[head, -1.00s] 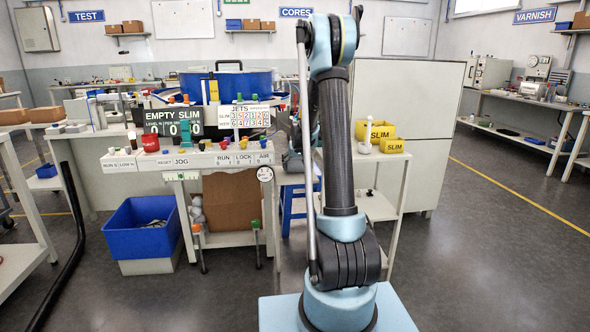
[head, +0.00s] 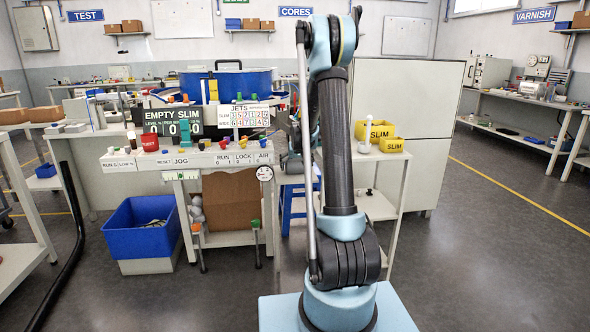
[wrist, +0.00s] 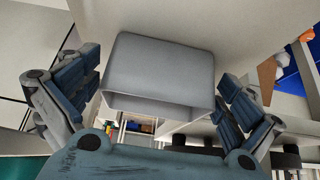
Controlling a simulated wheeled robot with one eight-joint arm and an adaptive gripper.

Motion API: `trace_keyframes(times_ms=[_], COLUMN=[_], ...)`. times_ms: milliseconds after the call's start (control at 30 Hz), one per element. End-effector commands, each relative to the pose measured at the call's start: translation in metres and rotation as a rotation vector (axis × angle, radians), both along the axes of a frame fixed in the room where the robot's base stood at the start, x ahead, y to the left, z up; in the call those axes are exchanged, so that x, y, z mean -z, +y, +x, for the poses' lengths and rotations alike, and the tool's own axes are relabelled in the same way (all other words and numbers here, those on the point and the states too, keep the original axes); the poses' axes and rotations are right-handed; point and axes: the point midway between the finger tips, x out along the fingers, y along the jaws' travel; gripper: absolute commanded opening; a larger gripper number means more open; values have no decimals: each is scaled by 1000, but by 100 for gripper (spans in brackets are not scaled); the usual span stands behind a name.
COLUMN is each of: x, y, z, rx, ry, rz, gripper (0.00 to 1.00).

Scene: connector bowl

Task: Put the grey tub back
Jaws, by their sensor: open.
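The grey tub (wrist: 158,72) fills the middle of the wrist view, its long rim edge toward me. It stands against a pale surface. My gripper (wrist: 160,92) is open, with one blue finger to the left of the tub and the other to its right. A gap shows on the left; the right finger is close to the tub's side, and I cannot tell whether it touches. In the head view my own arm hides most of the gripper, and I cannot make out the tub.
Yellow SLIM bins (head: 379,133) sit on a white stand to the right. The floor at far right is clear.

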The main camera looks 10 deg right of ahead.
Motion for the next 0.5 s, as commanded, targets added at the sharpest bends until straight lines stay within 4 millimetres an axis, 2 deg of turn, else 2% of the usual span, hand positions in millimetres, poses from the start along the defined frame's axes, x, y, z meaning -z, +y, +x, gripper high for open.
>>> trace_keyframes(times_ms=[167, 500], x=[-13, -52], y=[0, 1], z=[-8, -34], rx=[0, -1], ry=[0, 0], rz=[0, -1], gripper=[100, 100])
